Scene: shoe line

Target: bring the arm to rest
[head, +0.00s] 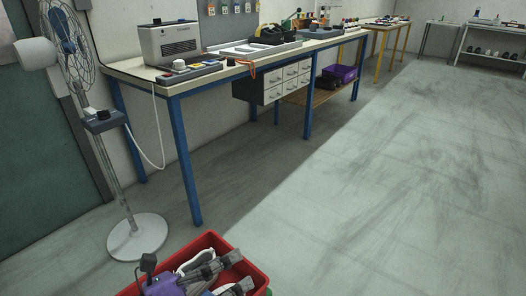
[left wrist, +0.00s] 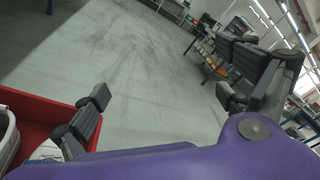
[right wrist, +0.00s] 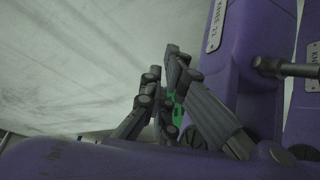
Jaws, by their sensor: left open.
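My left gripper (head: 238,272) is at the bottom of the head view, over a red crate (head: 251,265). Its two dark fingers are spread apart with nothing between them. In the left wrist view the open left gripper (left wrist: 165,75) shows one finger in front of the red crate (left wrist: 45,135) and the other over the floor. My right gripper (right wrist: 165,70) shows only in the right wrist view. Its fingers lie close together in front of my purple body parts, and a small green patch shows behind them. Whether they meet is hard to tell.
White shoes (head: 194,262) lie in the crate. A pedestal fan (head: 138,237) stands left of it. A blue-legged workbench (head: 185,150) with a grey box (head: 170,43) and drawers (head: 285,83) runs along the wall. The floor (head: 390,190) to the right is clear.

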